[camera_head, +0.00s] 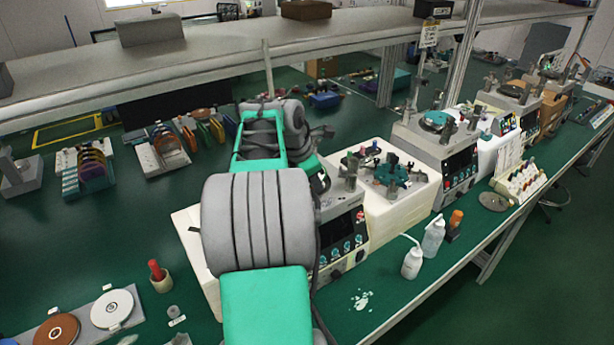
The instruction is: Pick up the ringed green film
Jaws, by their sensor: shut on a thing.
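My arm, in teal and grey, fills the middle of the head view and reaches away over the bench. Its far end is hidden behind its own links, so I cannot make out my gripper or anything held in it. I cannot pick out a ringed green film for certain. Racks of upright coloured discs stand on the bench at left: one rack (88,172) at far left, and another (162,150) nearer the arm. Some edges there look green, but they are too small to tell apart.
A lapping machine (352,236) stands partly behind my arm, and another machine (452,150) stands further right. White bottles (412,262) stand near the bench's right edge. A tray with a white disc (112,308) and a brown disc (56,331) lies at lower left. A grey shelf (230,55) spans above.

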